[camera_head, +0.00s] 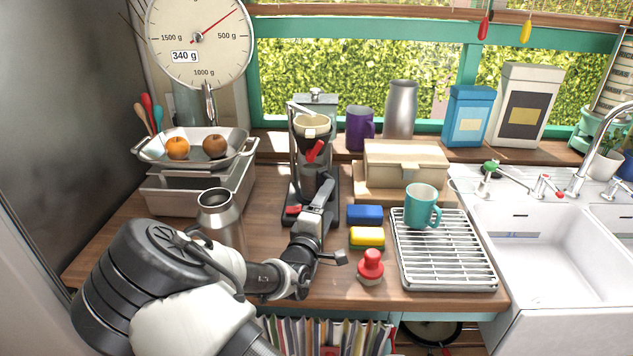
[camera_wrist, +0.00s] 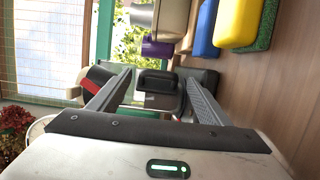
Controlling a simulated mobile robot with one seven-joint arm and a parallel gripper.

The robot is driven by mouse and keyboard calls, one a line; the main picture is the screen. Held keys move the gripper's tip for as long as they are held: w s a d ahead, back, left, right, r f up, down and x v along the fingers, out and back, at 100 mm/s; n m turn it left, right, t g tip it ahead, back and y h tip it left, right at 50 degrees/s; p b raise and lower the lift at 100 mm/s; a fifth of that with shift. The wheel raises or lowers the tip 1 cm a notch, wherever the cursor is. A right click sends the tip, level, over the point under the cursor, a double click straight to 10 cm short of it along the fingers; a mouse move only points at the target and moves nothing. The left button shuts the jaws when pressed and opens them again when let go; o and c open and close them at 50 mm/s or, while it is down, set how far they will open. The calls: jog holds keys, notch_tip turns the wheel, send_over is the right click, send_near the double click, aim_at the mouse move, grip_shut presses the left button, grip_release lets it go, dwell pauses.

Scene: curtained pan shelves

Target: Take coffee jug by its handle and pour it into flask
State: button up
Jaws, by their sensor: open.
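The coffee jug (camera_head: 309,178) stands in the coffee maker (camera_head: 292,165) on the counter, below the filter holder. My gripper (camera_head: 324,192) is in front of it and partly covers it. In the wrist view, which is turned sideways, the jug's black handle (camera_wrist: 154,80) shows between the two open fingers of my gripper (camera_wrist: 157,76). I cannot tell whether either finger touches it. The steel flask (camera_head: 220,218) stands upright and open-topped on the counter, left of the coffee maker; my arm hides its lower part.
A blue sponge (camera_head: 365,214), a yellow sponge (camera_head: 367,237) and a red-knobbed stamp-like object (camera_head: 370,266) lie right of my gripper. A teal mug (camera_head: 421,205) stands on the drying rack (camera_head: 447,260). The scale (camera_head: 200,200) with fruit is behind the flask.

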aim_at(333, 191)
jog(key=x, duration=0.6)
jog(key=c, duration=1.2)
jog(key=shift+r, duration=0.15)
jog(key=shift+c, duration=0.7)
jog(key=shift+r, duration=0.1)
jog(key=shift+r, duration=0.55)
jog(key=s+d, duration=0.4)
jog(key=v, duration=0.5)
jog(key=f+v, duration=0.1)
jog(key=v, duration=0.4)
jog(key=f+v, duration=0.1)
jog(key=v, duration=0.5)
jog(key=shift+a+f+b, duration=0.1)
jog(key=shift+f+b, duration=0.1)
jog(key=shift+b, duration=0.2)
